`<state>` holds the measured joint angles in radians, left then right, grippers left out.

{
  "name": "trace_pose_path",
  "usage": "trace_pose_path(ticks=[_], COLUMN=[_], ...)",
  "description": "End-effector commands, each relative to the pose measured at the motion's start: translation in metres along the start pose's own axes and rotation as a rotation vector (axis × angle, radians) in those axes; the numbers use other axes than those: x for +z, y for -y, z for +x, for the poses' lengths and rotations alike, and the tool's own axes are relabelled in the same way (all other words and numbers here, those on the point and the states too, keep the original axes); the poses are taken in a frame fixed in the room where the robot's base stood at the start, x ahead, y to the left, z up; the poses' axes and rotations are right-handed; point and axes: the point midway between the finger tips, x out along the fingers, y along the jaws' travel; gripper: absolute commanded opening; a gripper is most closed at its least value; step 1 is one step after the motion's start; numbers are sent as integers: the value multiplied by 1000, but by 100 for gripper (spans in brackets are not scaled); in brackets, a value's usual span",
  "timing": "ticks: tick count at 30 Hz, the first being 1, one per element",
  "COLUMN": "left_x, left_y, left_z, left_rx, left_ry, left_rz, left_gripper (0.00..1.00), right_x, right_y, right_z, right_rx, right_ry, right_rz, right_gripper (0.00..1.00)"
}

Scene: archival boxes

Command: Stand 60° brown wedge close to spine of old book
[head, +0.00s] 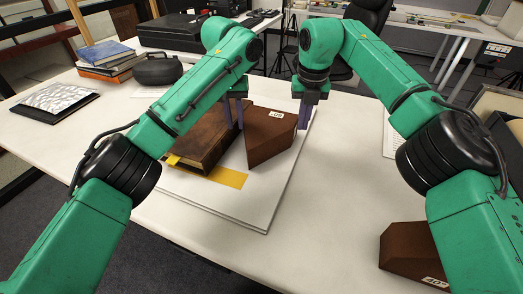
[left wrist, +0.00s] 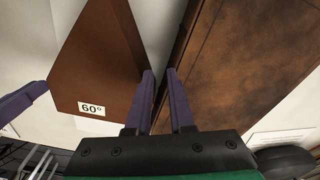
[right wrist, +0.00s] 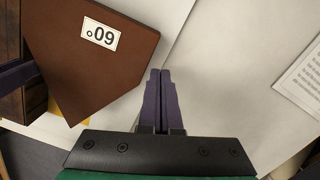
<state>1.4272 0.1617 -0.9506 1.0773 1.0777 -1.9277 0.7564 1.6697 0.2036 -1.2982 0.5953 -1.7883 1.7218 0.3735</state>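The brown wedge marked 60° (head: 268,138) stands on the white board just right of the old book (head: 205,138). The left wrist view shows the wedge (left wrist: 95,60) and the brown leather book (left wrist: 245,60) with a pale gap between them. My left gripper (head: 234,112) is down at that gap, its fingers slightly apart with nothing seen between them. My right gripper (head: 304,112) is at the wedge's right side, fingers together and empty. The wedge (right wrist: 90,55) is left of the fingers in the right wrist view; contact cannot be told.
A yellow strip (head: 228,178) shows at the book's near end on the white board (head: 235,207). Another brown wedge (head: 408,248) stands at lower right. Stacked books (head: 104,60) and a black case (head: 158,70) are at the back left.

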Motion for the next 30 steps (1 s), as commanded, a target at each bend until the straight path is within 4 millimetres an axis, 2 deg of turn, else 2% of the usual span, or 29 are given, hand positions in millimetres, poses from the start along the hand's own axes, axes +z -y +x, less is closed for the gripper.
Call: trace_pose_path(ticks=[5,8,17,20,27,30], left_x=[-1,-1,-1,-1,-2,-1], left_y=[3,3,4,4,4,3], left_z=[0,0,-4,-19,-86,-106], left_rx=[-1,-3,-4,-4,-8,-6], left_ry=[-1,-1,-2,-4,-7,-3], left_rz=[-3,-5,-7,-6,-8,-6], left_gripper=[29,29,29,29,29,29], right_x=[1,1,1,1,1,1], right_y=[3,4,4,4,5,5], right_z=[0,0,0,0,1,1], right_rx=[-3,-4,-5,-5,-6,-6], right_ry=[1,1,0,0,0,-1], right_rz=[3,4,6,6,7,7], right_gripper=[0,29,29,29,29,29])
